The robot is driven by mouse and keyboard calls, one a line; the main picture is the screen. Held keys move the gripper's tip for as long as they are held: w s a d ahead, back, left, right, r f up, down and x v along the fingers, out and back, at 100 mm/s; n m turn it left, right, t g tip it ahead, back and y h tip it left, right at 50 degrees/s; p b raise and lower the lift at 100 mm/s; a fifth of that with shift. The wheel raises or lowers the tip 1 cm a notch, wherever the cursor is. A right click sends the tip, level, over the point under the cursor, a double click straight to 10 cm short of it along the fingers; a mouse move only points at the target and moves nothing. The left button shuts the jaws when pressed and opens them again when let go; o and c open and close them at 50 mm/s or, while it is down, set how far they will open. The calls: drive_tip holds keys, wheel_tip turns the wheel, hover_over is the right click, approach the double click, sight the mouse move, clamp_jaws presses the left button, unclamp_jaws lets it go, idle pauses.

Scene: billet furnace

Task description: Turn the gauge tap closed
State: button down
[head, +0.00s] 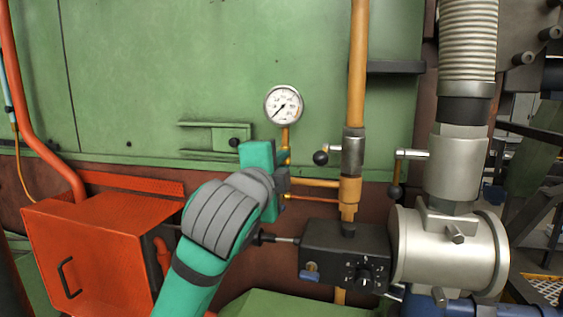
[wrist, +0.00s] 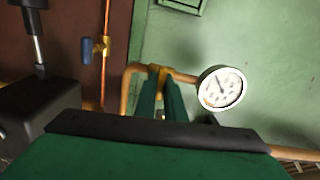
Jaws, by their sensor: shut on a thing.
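The round white pressure gauge (head: 284,105) stands on a brass pipe in front of the green panel; it also shows right of my fingers in the wrist view (wrist: 221,88). My gripper (head: 280,178) is at the pipework just below the gauge. In the wrist view its two green fingers (wrist: 162,88) are close together and shut on the gauge tap, at a brass fitting (wrist: 162,72) on the gauge's pipe. The tap's handle is mostly hidden by the fingers, so I cannot tell its angle.
A blue-handled tap (wrist: 92,47) sits on a thin copper pipe nearby. A black-knobbed lever (head: 320,157), a black control box (head: 325,250) and a grey valve body (head: 450,250) are to the right. A red box (head: 85,250) stands at left.

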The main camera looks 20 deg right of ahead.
drive_tip(key=shift+f+m, duration=0.15)
drive_tip(key=shift+m, duration=0.45)
drive_tip(key=c, duration=1.8)
unclamp_jaws()
drive_tip(key=shift+s, duration=0.1)
drive_tip(key=shift+c, duration=0.2)
drive_tip(key=v, duration=1)
drive_tip(key=shift+s+a, duration=0.3)
